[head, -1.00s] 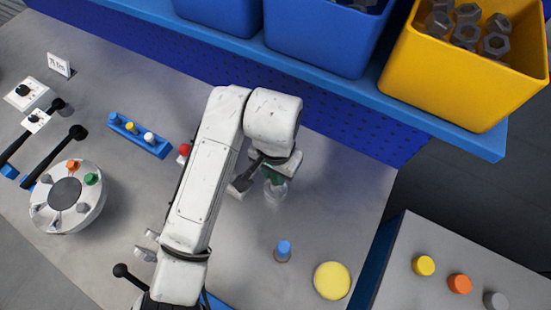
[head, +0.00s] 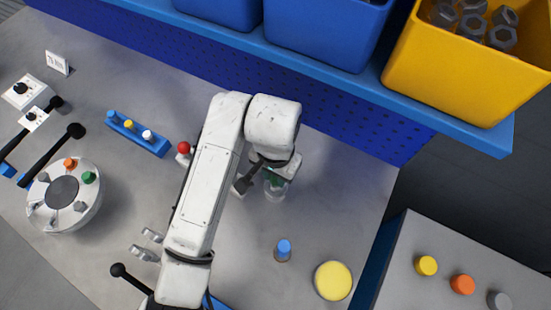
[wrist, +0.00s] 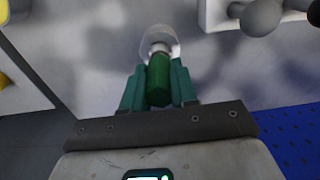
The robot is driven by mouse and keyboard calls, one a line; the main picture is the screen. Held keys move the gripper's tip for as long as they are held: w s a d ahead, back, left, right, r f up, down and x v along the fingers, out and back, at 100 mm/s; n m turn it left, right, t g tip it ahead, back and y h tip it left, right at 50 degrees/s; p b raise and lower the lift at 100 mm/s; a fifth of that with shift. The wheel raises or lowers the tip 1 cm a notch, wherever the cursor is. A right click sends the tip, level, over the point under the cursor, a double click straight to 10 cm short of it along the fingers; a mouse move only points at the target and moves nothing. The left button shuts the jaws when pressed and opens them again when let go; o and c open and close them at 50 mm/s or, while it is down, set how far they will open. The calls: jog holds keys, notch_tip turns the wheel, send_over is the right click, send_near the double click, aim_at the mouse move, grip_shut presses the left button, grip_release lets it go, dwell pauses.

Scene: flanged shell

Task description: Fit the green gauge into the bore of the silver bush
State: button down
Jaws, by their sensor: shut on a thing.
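My gripper (wrist: 157,88) is shut on the green gauge, an upright-looking green cylinder (wrist: 158,80) between its two green fingers. The gauge's narrower pale end points at the silver bush, a pale, shiny round piece (wrist: 160,36) just beyond the fingertips. In the head view the bush (head: 277,191) stands on the grey bench, directly under my gripper (head: 273,175), which partly hides it. The gauge end overlaps the bush in the wrist view; I cannot tell whether it is inside the bore or just above it.
A blue-topped peg (head: 284,248) and a yellow disc (head: 333,280) are nearer on the bench (head: 345,210). A blue rack (head: 150,146) of pegs, a red ball knob (head: 183,147) and a round dial fixture (head: 62,195) lie left. A blue shelf edge (head: 440,128) overhangs behind.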

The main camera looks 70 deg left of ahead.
jog(key=shift+f+b, duration=0.45)
jog(key=shift+f, duration=0.6)
jog(key=c, duration=0.8)
grip_release()
notch_tip(320, 180, up, 11)
jog(key=p, duration=0.2)
jog(key=shift+p, duration=0.3)
jog(key=shift+s+f, duration=0.1)
